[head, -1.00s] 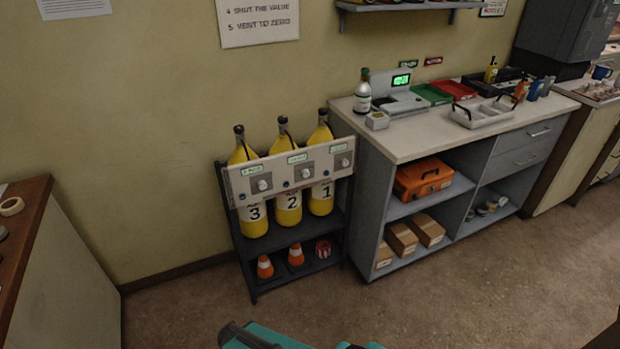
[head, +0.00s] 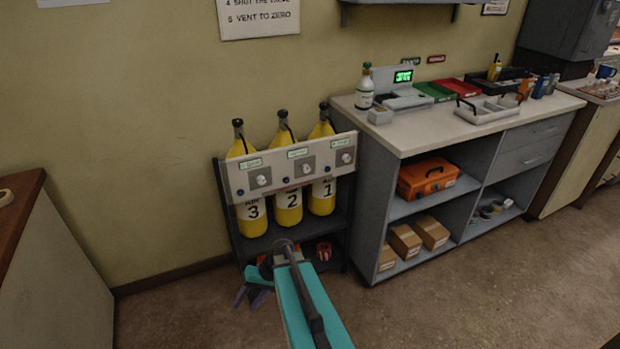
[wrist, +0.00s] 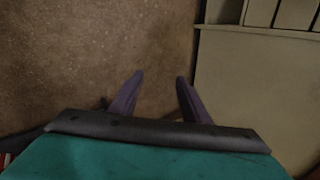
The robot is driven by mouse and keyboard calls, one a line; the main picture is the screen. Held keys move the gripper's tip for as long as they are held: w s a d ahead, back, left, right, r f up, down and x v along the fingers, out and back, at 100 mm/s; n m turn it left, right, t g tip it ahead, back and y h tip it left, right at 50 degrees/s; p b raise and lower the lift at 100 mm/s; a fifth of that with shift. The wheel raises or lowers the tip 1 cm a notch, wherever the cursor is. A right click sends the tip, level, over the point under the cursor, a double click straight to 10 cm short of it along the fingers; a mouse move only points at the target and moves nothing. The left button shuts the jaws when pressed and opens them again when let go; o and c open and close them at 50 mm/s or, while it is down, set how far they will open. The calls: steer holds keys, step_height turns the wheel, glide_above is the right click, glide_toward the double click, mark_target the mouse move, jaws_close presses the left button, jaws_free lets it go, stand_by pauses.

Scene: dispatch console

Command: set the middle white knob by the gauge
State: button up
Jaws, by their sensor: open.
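The middle white knob (head: 308,171) sits on a pale panel (head: 240,180) across the front of a dark rack, with one white knob to its left (head: 263,181) and one to its right (head: 346,158). Small green-edged labels are above the knobs; their text is too small to read. My gripper (head: 250,299) is low in front of the rack, below and left of the middle knob and well apart from it. In the wrist view its two purple fingers (wrist: 156,92) are spread with nothing between them, over brown floor. No knob shows there.
Several yellow cylinders (head: 288,208) stand behind the panel, numbered 3, 2, 1. My teal arm hides part of the lower shelf. A grey bench (head: 420,140) stands close on the right; a wood-topped cabinet (head: 60,270) is on the left. Floor between is clear.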

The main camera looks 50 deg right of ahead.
steer(key=w+d+r+m+t+b, duration=0.1)
steer(key=w+d+r+t, duration=0.15)
steer(key=d, duration=0.35)
steer(key=w+d+r+m+t+b, duration=0.1)
steer(key=w+d+r+t+b, duration=0.1)
steer(key=d+r, duration=0.35)
steer(key=m+t+h+b, duration=0.3)
steer(key=t+h+b, duration=0.2)
steer(key=t, duration=0.3)
glide_toward(308, 170)
steer(key=v, duration=0.6)
steer(key=shift+w+a, duration=0.15)
steer(key=shift+w, duration=0.1)
steer(key=x, duration=1.3)
steer(key=shift+w, duration=0.35)
